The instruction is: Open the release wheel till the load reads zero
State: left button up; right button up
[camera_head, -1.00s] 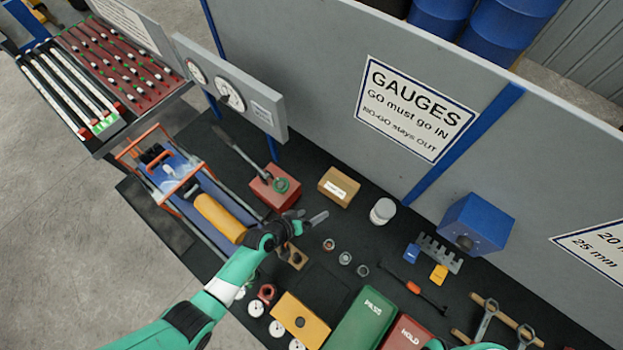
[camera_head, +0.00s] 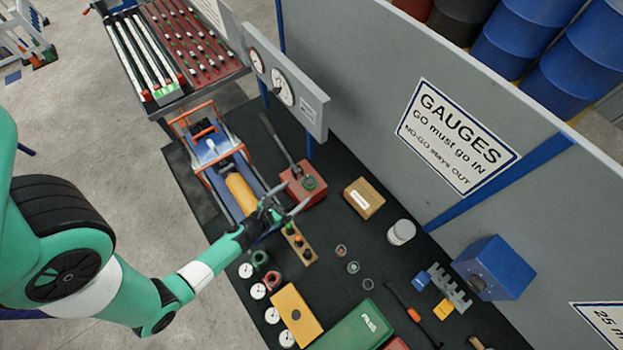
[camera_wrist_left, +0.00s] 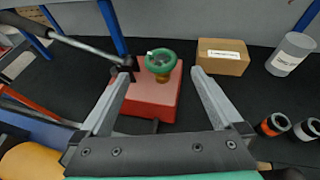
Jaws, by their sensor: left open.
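The green release wheel (camera_head: 309,182) sits on top of the red pump block (camera_head: 300,190), which has a long lever (camera_head: 277,138) rising from it. In the left wrist view the wheel (camera_wrist_left: 161,62) lies ahead, between the lines of the two fingers. My left gripper (camera_head: 289,205) is open and empty, just short of the red block and apart from the wheel. Two round gauges, the larger one (camera_head: 283,87) and a smaller one (camera_head: 257,61), are on a grey panel behind the block; their readings are too small to tell. My right gripper is out of the picture.
A cardboard box (camera_head: 364,198) and a white jar (camera_head: 401,232) stand right of the block. An orange-framed press with a yellow cylinder (camera_head: 241,193) is at the left. A wooden block with plugs (camera_head: 299,244) lies near my left wrist.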

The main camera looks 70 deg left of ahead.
aim_at(309, 182)
pick_arm(q)
jog(key=b+x, duration=0.2)
jog(key=x, duration=0.7)
jog(key=shift+w, duration=0.1)
